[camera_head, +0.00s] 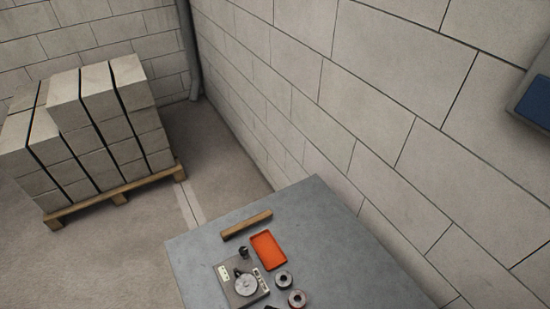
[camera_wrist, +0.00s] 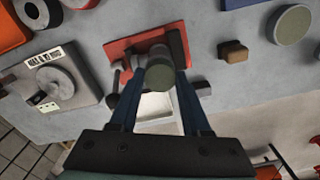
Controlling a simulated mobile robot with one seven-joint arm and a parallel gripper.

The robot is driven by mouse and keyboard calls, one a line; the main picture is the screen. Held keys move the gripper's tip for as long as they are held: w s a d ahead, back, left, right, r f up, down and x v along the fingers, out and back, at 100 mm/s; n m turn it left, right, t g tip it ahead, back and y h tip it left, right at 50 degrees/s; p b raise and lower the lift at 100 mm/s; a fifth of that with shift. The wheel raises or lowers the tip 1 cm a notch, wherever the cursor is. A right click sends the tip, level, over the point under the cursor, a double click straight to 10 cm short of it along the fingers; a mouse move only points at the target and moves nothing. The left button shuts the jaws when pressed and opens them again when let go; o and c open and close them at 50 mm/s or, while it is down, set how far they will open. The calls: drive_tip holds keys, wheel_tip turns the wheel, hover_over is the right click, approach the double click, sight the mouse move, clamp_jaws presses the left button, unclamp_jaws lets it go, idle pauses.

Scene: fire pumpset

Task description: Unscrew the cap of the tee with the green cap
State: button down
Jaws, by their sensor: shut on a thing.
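The tee stands on a red base plate (camera_wrist: 120,47) at the upper middle of the wrist view, with dark pipe parts around it. Its dull grey-green round cap (camera_wrist: 159,73) faces the camera. My gripper (camera_wrist: 160,80) has its two dark blue fingers on either side of the cap, shut on it. The fingers and cap hide much of the tee body, and I cannot tell how far the cap is turned. I cannot make out my gripper or the tee in the head view.
A grey table (camera_head: 330,215) stands beside a block wall. It holds an orange tray (camera_head: 268,251), a wooden bar (camera_head: 246,225), a device with a round dial (camera_head: 245,285) and ring-shaped parts (camera_head: 297,298). In the wrist view, a brown block (camera_wrist: 233,51) and green-faced disc (camera_wrist: 293,24) lie right.

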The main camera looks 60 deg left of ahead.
drive_tip(key=n, duration=0.4)
drive_tip(key=shift+n, duration=0.3)
drive_tip(key=c, duration=0.5)
unclamp_jaws()
